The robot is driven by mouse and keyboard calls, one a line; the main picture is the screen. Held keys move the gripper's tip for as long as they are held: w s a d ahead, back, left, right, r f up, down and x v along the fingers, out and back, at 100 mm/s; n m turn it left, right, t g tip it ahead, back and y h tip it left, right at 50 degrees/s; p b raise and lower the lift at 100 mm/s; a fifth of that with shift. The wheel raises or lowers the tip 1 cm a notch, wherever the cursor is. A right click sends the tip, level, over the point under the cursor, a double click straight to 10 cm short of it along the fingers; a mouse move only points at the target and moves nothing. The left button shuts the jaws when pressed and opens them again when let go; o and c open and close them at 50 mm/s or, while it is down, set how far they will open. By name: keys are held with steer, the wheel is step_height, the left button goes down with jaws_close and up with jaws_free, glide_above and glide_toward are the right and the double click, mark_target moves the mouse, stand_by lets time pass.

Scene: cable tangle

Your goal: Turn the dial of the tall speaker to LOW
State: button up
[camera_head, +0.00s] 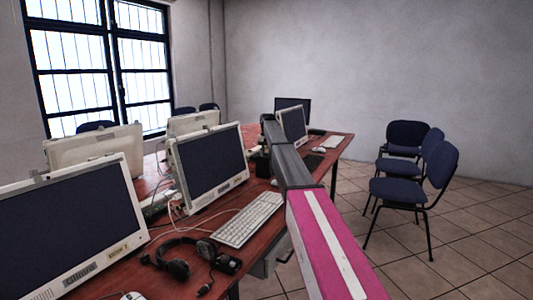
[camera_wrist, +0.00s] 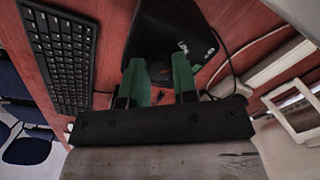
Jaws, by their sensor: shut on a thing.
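The tall speaker (camera_wrist: 172,22) is a black box at the top middle of the wrist view. Pale lettering on its face looks like LOW (camera_wrist: 183,47), with a smaller mark to its right. The dial (camera_wrist: 160,74) is a dark round shape at the speaker's near end, partly hidden. My gripper (camera_wrist: 159,68) has its two green fingers on either side of the dial, shut on it. Which way the dial points is not clear. In the head view a small black object (camera_head: 262,163) beside my arm may be the speaker; I cannot make out my gripper there.
A black keyboard (camera_wrist: 62,55) lies left of the speaker, and cables and a pale monitor frame (camera_wrist: 296,112) are at right. In the head view, monitors (camera_head: 207,165), a white keyboard (camera_head: 248,218) and a headset (camera_head: 180,262) crowd the red table. Blue chairs (camera_head: 413,190) stand at right.

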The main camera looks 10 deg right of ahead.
steer(key=shift+n, duration=1.6)
steer(key=o, duration=0.9)
steer(key=shift+o, duration=0.2)
steer(key=shift+r, duration=0.1)
step_height(320, 180, up, 11)
steer(key=shift+f, duration=0.2)
steer(key=shift+d, duration=0.15)
